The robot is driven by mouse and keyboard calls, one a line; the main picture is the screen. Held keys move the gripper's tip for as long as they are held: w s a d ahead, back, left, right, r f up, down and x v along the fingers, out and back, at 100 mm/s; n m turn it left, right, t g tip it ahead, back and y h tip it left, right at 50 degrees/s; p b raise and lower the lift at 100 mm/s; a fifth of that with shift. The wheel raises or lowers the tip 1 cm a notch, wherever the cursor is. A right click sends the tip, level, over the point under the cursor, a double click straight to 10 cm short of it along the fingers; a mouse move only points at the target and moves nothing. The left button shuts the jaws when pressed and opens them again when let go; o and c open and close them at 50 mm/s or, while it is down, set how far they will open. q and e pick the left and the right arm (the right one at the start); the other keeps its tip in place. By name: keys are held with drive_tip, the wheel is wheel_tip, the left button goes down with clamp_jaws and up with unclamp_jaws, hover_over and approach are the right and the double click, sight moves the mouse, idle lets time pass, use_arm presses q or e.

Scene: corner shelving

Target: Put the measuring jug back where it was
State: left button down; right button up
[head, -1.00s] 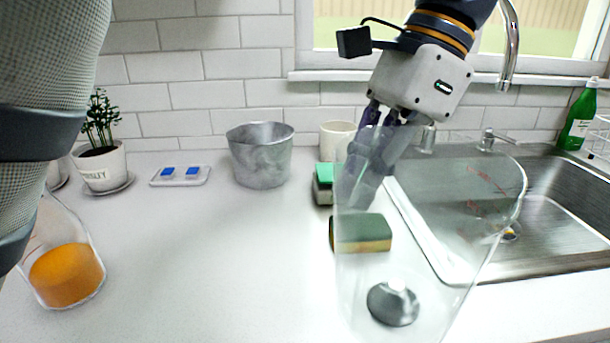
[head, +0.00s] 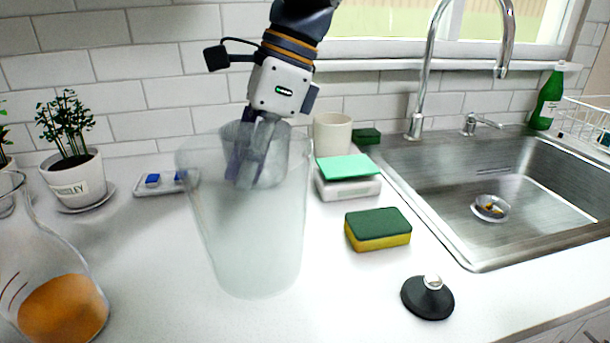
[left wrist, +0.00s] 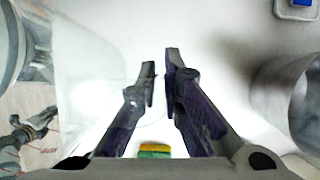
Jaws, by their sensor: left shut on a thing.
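The measuring jug (head: 255,245) is a large clear, tapered vessel, upright in the middle-left of the head view. My left gripper (head: 252,175) reaches down from above and is shut on the jug's wall near the rim. In the left wrist view the two fingers (left wrist: 160,85) are close together, with the jug's clear wall (left wrist: 90,65) to their left. I cannot tell whether the jug's base touches the counter. My right gripper is not in view.
A grey metal pot (head: 228,132) stands behind the jug, partly seen through it. A flask of orange liquid (head: 62,305) is at left. A green-yellow sponge (head: 378,230), a black stopper (head: 428,298) and the sink (head: 490,200) are to the right.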

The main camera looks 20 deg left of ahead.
sight(263, 127)
use_arm(q)
drive_tip(key=a+f, duration=0.1)
drive_tip(key=f, duration=0.1)
drive_tip(key=a+f, duration=0.1)
drive_tip(key=f, duration=0.1)
drive_tip(key=w+a+f, duration=0.1)
drive_tip(key=f, duration=0.1)
drive_tip(key=shift+f, duration=0.55)
drive_tip(key=shift+f, duration=0.1)
drive_tip(key=c, duration=1.8)
unclamp_jaws()
drive_tip(key=shift+o, duration=0.2)
drive_tip(key=b+v, duration=0.1)
drive_tip(key=v, duration=1.1)
drive_tip(key=shift+b, duration=0.3)
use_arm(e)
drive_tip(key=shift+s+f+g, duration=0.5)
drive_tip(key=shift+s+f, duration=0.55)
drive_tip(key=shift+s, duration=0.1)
